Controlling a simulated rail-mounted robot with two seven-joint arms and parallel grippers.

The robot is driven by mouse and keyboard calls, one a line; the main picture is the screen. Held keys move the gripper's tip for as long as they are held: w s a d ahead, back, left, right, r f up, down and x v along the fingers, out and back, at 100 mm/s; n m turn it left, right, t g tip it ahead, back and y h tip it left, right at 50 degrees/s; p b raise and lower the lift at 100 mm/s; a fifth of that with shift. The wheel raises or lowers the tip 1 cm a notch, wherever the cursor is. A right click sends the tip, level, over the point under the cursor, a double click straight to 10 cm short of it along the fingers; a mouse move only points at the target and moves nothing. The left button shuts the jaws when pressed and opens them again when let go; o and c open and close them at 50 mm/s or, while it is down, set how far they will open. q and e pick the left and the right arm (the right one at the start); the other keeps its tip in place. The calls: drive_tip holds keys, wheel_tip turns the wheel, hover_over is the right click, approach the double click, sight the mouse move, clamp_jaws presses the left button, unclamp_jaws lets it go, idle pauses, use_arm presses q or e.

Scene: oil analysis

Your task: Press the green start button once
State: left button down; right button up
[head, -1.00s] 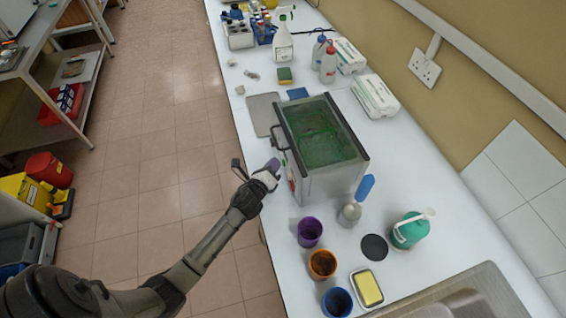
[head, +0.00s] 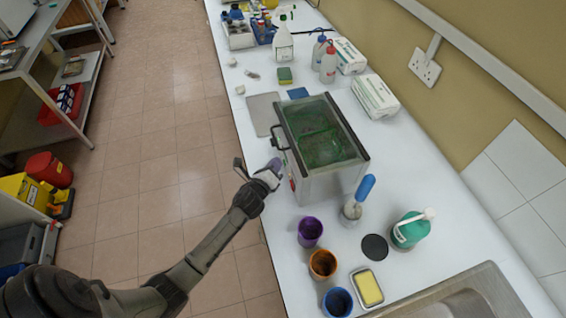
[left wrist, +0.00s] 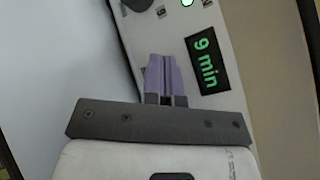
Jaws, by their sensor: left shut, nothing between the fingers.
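The steel bath unit (head: 327,180) with a green-tinted top stands on the white bench in the head view. My left gripper (head: 275,165), with purple fingertips, is at the unit's left-hand front panel. In the left wrist view its fingers (left wrist: 163,60) are shut and empty over the panel (left wrist: 218,110), beside a dark display (left wrist: 208,62) reading "9 min" in green. A small round green spot (left wrist: 187,3), possibly the start button or a lamp, is cut by the top edge. Whether the fingertips touch the panel cannot be told. My right gripper is not in view.
A dark handle (head: 277,132) sticks out from the unit's front. Purple (head: 310,231), orange (head: 322,264) and blue (head: 338,301) cups stand near the bench's front, beside a blue-handled tool (head: 365,188). A sink (head: 455,292) is at lower right.

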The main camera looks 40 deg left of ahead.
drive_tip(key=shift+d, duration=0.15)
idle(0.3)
use_arm(q)
drive_tip(key=shift+s+a, duration=0.2)
drive_tip(key=shift+s, duration=0.05)
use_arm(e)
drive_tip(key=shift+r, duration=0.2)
use_arm(q)
drive_tip(key=shift+s+a+p, duration=0.2)
drive_tip(key=shift+s+p, duration=0.1)
drive_tip(key=shift+s, duration=0.05)
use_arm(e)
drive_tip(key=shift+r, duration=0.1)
use_arm(q)
drive_tip(key=shift+s+a+r, duration=0.1)
drive_tip(key=shift+s+a, duration=0.2)
drive_tip(key=shift+s, duration=0.15)
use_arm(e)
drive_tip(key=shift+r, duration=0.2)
use_arm(q)
drive_tip(key=shift+s+a+p, duration=0.25)
drive_tip(key=shift+s+a, duration=0.3)
drive_tip(key=shift+s, duration=0.3)
drive_tip(key=shift+s+a+p, duration=0.25)
drive_tip(key=shift+s+a, duration=0.25)
drive_tip(key=shift+s, duration=0.3)
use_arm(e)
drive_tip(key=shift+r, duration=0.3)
